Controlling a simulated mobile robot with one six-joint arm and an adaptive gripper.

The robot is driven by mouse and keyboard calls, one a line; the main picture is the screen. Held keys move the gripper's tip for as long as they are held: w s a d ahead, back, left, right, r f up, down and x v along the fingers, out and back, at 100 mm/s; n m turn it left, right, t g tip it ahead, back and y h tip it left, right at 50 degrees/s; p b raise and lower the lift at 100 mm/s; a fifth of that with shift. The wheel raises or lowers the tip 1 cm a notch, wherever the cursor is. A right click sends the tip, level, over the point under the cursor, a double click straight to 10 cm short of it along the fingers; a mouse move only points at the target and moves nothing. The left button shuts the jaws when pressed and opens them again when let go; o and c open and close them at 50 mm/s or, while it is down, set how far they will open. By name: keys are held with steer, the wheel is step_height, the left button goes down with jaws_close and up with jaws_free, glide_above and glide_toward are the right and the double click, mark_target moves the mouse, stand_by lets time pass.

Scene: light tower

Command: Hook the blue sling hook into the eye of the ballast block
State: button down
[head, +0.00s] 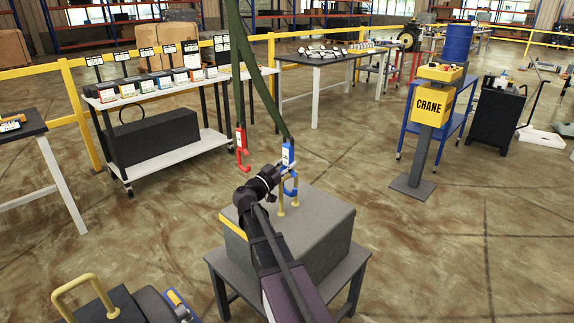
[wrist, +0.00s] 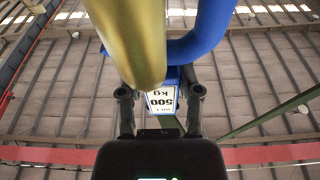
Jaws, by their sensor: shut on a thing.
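The blue sling hook (head: 289,186) hangs at the end of a green sling leg, just above the grey ballast block (head: 322,232). My gripper (head: 285,168) is shut on the hook's upper body. The wrist view shows the fingers (wrist: 160,96) on either side of its "500 kg" label. The brass eye (head: 281,206) stands upright on the block's top, right by the hook's curve. In the wrist view the eye's bar (wrist: 128,40) is close in front of the blue curve (wrist: 212,32) and partly hides it. I cannot tell whether the tip is through the eye.
A red hook (head: 241,156) hangs free on the other green sling leg (head: 236,75), to the left. The block sits on a dark stand (head: 353,272). The yellow crane control post (head: 431,105) stands to the right. A black case (head: 160,135) lies on the left cart.

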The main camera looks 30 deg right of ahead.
steer(key=shift+c, duration=1)
jaws_free()
steer(key=shift+s, duration=0.1)
